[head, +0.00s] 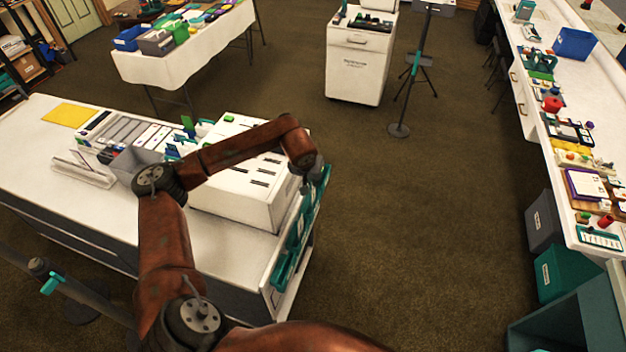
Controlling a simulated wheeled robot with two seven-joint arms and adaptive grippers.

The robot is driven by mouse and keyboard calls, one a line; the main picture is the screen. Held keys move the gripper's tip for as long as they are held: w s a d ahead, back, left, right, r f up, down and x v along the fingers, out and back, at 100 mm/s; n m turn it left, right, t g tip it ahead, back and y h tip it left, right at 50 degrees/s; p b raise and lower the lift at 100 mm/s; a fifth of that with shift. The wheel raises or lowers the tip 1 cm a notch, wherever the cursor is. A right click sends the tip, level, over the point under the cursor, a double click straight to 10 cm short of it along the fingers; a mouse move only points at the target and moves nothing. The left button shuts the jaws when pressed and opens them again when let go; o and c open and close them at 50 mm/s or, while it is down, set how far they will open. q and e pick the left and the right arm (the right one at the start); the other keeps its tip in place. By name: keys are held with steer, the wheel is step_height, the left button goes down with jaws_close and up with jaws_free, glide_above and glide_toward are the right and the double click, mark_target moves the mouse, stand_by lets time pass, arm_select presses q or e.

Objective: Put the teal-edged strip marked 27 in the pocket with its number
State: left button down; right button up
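My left arm reaches over the white counter, and my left gripper (314,178) is at the counter's right end, beside a white box with dark slots (238,185). The gripper is small and seen from behind, so its fingers and anything between them cannot be made out. Teal pockets or holders (292,240) hang on the counter's right end face, just below the gripper. I cannot make out a strip marked 27 or any pocket numbers. Several small teal and green pieces (188,125) stand behind my forearm. My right gripper is not in view.
The white counter (40,170) holds a grey bin (128,160), a tray of strips (120,130) and a yellow sheet (70,114). Brown carpet (420,230) is clear right of the counter. A tripod stand (400,129) and long side bench (545,130) stand beyond.

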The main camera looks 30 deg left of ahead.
mark_target(313, 189)
arm_select(q)
steer(key=shift+f+b, duration=1.5)
steer(key=shift+f, duration=0.7)
steer(key=c, duration=2.6)
jaws_free()
steer(key=shift+c, duration=0.2)
steer(key=o, duration=0.6)
steer(key=shift+c, duration=0.2)
steer(key=v, duration=1.2)
